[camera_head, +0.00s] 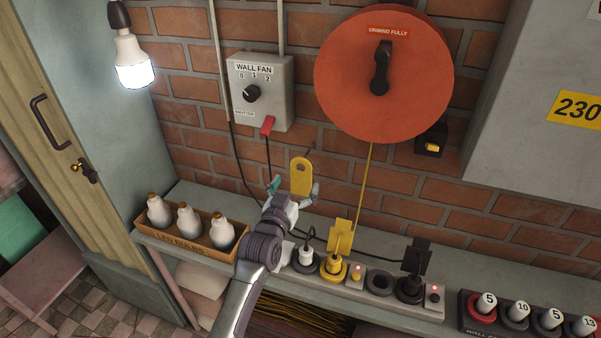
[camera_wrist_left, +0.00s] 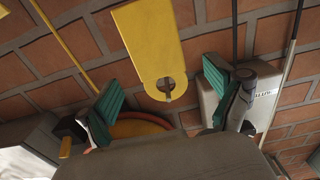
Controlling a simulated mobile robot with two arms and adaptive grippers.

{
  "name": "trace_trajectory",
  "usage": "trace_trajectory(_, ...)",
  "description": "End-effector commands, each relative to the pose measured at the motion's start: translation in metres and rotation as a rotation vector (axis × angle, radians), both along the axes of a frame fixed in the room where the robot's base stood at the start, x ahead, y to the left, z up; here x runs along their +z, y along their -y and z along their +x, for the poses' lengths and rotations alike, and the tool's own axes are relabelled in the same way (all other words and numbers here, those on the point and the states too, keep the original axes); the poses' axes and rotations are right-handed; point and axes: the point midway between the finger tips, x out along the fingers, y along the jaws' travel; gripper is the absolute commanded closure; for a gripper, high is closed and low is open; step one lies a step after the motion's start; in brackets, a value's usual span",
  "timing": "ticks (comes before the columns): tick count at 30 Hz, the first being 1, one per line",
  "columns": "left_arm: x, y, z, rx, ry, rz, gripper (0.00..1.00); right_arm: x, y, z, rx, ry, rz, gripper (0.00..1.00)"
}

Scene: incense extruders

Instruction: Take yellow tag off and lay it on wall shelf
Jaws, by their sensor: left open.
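The yellow tag (camera_head: 300,176) is upright in front of the brick wall, below the wall fan box. A thin hook shows at its top in the head view. In the left wrist view the tag (camera_wrist_left: 152,45) has a round hole with a hook end in it. My left gripper (camera_head: 295,189) is open, its teal-padded fingers on either side of the tag's lower part in the head view. In the wrist view the fingers (camera_wrist_left: 162,94) stand apart; I cannot tell whether either touches the tag. The wall shelf (camera_head: 470,268) runs along the wall below. My right gripper is out of view.
A box of LED bulbs (camera_head: 180,247) stands on the shelf at left. Several sockets and plugs (camera_head: 333,268) with yellow and black tags line its middle. An orange reel (camera_head: 345,65) and the wall fan box (camera_head: 262,90) are above. A lit bulb (camera_head: 132,62) hangs upper left.

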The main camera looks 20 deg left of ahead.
Motion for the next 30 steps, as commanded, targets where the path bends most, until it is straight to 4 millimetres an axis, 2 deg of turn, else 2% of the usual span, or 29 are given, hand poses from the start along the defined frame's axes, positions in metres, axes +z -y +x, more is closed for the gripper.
trace_trajectory(3,0.002,0.001,0.021,0.0,0.001,0.0,0.08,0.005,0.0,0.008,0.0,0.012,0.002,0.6)
trace_trajectory(9,0.0,0.001,0.04,0.0,0.0,-0.001,0.08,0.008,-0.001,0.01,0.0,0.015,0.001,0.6)
trace_trajectory(20,0.0,0.002,0.044,0.0,0.0,0.0,0.08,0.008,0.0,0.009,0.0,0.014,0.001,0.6)
trace_trajectory(23,0.0,0.001,0.044,0.0,0.0,0.0,0.22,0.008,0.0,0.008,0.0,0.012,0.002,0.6)
trace_trajectory(30,0.0,0.002,0.044,0.0,0.0,0.0,0.62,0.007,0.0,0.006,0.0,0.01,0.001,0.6)
